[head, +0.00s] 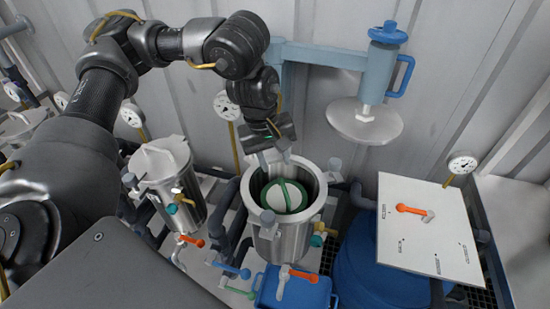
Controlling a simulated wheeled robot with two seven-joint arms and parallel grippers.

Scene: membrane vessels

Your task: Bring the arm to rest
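My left arm comes in from the left and arches over the equipment. My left gripper (275,159) points down just above the back rim of the open steel vessel (290,232). Its two pale fingers look spread, with nothing seen between them. Inside the vessel lies a round white membrane piece with a green rim and a green handle bar (284,196), below the gripper and apart from it. My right gripper is not in view.
A lidded steel vessel (170,185) stands left. A round lid (365,122) hangs from a blue swing arm (325,55) at the back right. A white panel (425,240) with an orange-handled valve, a blue box (292,292), gauges and pipes crowd around.

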